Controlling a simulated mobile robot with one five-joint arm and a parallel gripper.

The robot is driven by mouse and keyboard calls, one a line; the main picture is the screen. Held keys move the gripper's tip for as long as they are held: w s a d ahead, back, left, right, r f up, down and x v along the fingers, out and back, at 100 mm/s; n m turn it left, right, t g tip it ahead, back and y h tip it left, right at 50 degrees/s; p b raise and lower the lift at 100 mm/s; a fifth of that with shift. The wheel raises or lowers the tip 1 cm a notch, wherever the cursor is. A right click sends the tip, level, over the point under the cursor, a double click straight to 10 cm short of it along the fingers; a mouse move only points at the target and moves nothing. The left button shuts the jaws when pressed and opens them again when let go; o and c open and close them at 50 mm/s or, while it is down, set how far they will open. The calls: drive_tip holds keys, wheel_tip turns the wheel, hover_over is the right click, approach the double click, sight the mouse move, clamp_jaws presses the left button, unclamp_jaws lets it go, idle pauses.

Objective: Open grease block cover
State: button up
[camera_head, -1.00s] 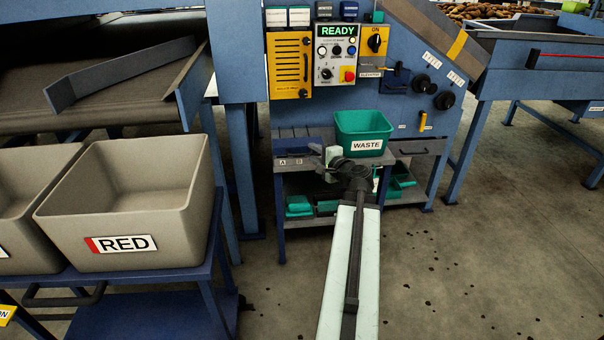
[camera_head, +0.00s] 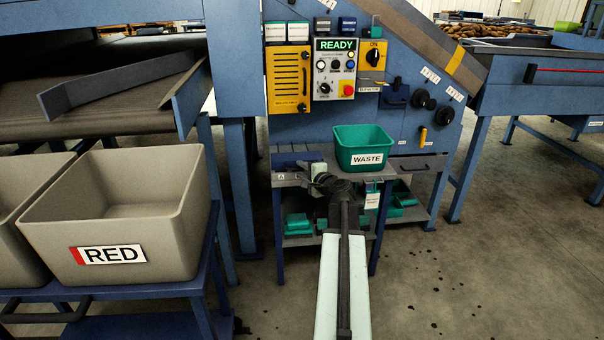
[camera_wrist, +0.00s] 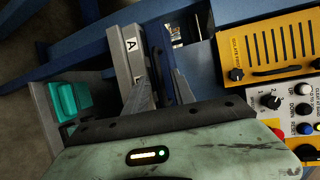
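I see no label naming a grease block cover. A small dark blue cover-like piece (camera_head: 396,93) sits on the machine's sloped panel, right of the control panel, and looks closed, but I cannot tell whether it is the grease block cover. My gripper (camera_head: 312,172) is low over the bench front, left of the green waste bin and well below that piece. In the wrist view my gripper (camera_wrist: 163,78) has its two dark fingers apart with nothing clearly held between them. The dark blue piece is not clearly visible there.
The bench (camera_head: 290,181) carries a dark blue tray (camera_head: 297,160) and the green WASTE bin (camera_head: 363,148). The READY control panel (camera_head: 335,68) and yellow guard (camera_head: 288,80) are above. A grey RED bin (camera_head: 150,225) stands at left. The floor at right is clear.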

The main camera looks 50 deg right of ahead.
drive_tip(key=shift+c, duration=0.3)
clamp_jaws()
drive_tip(key=shift+s, duration=0.1)
idle(1.0)
